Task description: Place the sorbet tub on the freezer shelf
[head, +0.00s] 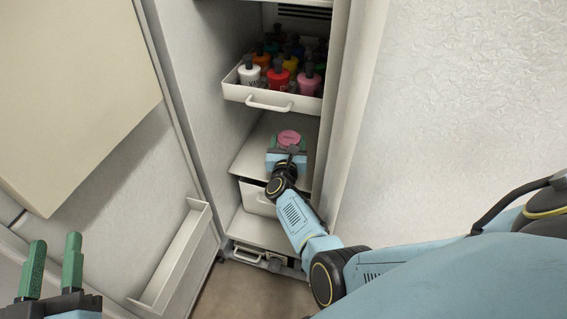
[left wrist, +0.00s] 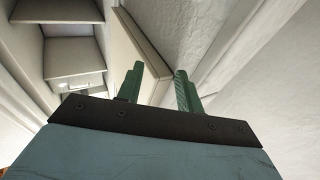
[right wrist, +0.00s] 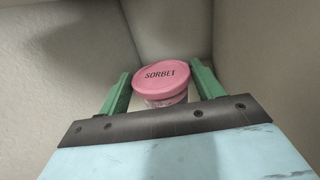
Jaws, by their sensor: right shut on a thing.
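The sorbet tub (right wrist: 160,80) has a pink lid marked "SORBET" and a clear body. In the right wrist view it sits between the two green fingers of my right gripper (right wrist: 160,92), which is shut on it. In the head view the tub's pink lid (head: 289,137) is inside the open freezer, over the middle shelf (head: 250,158). I cannot tell whether its base touches the shelf. My left gripper (head: 54,268) is open and empty at the lower left of the head view, and its spread fingers also show in the left wrist view (left wrist: 157,88).
Above the shelf, a pulled-out white drawer (head: 262,101) holds several colored bottles. A white drawer (head: 257,198) sits below the shelf. The open door with its bin (head: 178,258) stands at the left. The cabinet side wall (head: 343,120) bounds the right.

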